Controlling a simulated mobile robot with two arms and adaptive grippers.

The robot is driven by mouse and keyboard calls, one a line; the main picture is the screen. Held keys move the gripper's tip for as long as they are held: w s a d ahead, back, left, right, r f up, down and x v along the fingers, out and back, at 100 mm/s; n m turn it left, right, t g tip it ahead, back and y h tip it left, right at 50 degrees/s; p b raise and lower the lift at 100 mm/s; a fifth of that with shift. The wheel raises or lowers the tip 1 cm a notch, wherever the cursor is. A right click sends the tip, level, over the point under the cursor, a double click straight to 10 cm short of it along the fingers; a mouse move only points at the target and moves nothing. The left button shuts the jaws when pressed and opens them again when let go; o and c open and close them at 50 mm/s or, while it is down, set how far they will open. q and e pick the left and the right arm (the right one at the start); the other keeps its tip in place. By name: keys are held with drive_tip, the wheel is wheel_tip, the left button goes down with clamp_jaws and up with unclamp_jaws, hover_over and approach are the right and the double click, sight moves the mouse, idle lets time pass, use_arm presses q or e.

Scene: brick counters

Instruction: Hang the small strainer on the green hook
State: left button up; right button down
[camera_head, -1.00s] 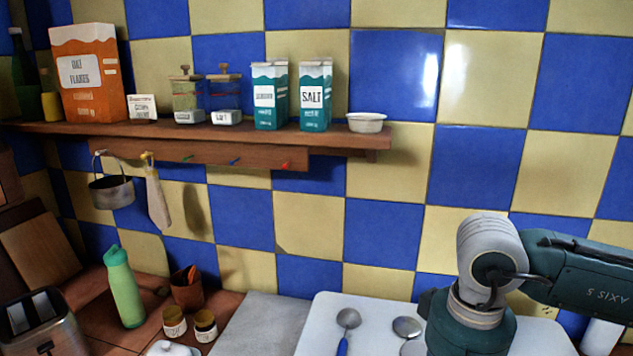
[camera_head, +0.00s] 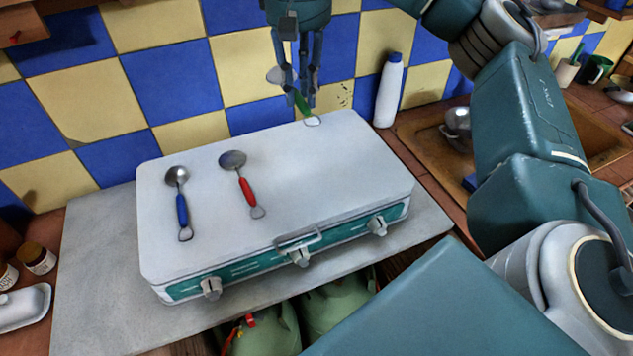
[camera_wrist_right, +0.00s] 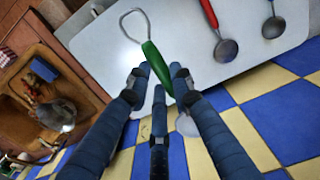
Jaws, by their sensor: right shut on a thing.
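My right gripper (camera_head: 303,98) is shut on the green handle of the small strainer (camera_head: 301,103) above the back edge of the white stove lid. The strainer's bowl (camera_head: 275,75) shows beside the fingers, and its wire loop end points down toward the lid. In the right wrist view the green handle (camera_wrist_right: 155,62) lies between the fingertips (camera_wrist_right: 157,80), loop away from the palm. The bowl is partly hidden behind a finger. The green hook is out of view; only an end of the hook rail with a red hook (camera_head: 14,38) shows at top left. My left gripper is not in view.
A blue-handled utensil (camera_head: 181,205) and a red-handled utensil (camera_head: 245,186) lie on the closed white stove lid (camera_head: 330,190). A white bottle (camera_head: 389,90) stands behind its right corner. A sink (camera_head: 430,140) is at the right. The tiled wall is close behind the gripper.

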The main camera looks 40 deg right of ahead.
drive_tip(key=shift+d+r, duration=0.3)
drive_tip(key=shift+d, duration=0.05)
drive_tip(key=b, duration=0.2)
approach(307, 174)
drive_tip(key=shift+f+p, duration=0.65)
drive_tip(key=shift+p, duration=0.3)
wheel_tip(307, 174, down, 5)
drive_tip(key=shift+p, duration=0.6)
drive_tip(key=shift+f, duration=0.1)
